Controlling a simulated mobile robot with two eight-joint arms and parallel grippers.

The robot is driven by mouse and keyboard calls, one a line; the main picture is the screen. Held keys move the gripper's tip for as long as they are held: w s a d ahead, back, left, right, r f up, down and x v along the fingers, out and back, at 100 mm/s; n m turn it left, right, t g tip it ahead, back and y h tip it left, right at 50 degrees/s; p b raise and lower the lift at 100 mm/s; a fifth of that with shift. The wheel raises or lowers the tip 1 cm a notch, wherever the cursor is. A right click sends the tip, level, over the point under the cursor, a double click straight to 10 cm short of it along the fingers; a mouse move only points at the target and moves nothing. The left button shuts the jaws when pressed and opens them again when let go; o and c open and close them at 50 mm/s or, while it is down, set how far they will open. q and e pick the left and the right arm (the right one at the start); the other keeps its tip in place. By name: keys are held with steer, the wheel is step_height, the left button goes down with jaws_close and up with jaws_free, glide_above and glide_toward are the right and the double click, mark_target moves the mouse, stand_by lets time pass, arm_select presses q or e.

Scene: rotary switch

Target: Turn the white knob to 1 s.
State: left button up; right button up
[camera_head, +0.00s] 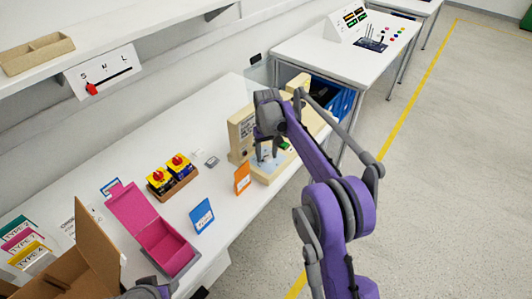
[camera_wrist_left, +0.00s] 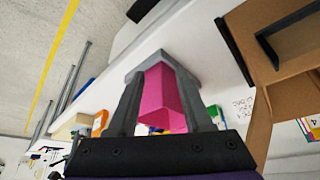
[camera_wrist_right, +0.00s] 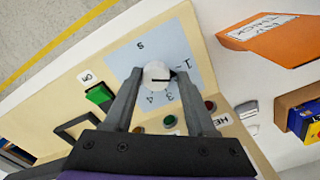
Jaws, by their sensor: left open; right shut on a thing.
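The white knob (camera_wrist_right: 156,76) sits on a pale blue dial plate (camera_wrist_right: 128,55) marked S, 1, 3 and 4 in the right wrist view. Its dark pointer line points right in that picture, below the 1, towards a fingertip that hides part of the scale. My right gripper (camera_wrist_right: 159,82) has its fingers on both sides of the knob and is shut on it. In the head view the right gripper (camera_head: 266,148) is over the beige device (camera_head: 240,138), and the knob is hidden. My left gripper (camera_wrist_left: 160,78) is open and empty, with a pink box (camera_wrist_left: 160,100) beyond its fingers.
On the device are a green button (camera_wrist_right: 99,95) and a red button (camera_wrist_right: 210,105). An orange sign (camera_head: 242,178) and a blue sign (camera_head: 202,216) stand nearby. Yellow switch boxes (camera_head: 172,177) and an open cardboard box (camera_head: 95,255) are further left.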

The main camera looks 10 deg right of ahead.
mark_target(268, 156)
steer(key=n, duration=0.1)
steer(key=d+n, duration=0.1)
steer(key=n, duration=0.1)
steer(key=shift+w+r, duration=0.1)
jaws_close()
steer(key=shift+a+n, duration=0.1)
steer(key=shift+n, duration=0.5)
steer(key=o, duration=1.2)
jaws_free()
steer(key=shift+a, duration=0.1)
steer(key=shift+c, duration=0.2)
step_height(268, 156, up, 11)
steer(key=p, duration=0.1)
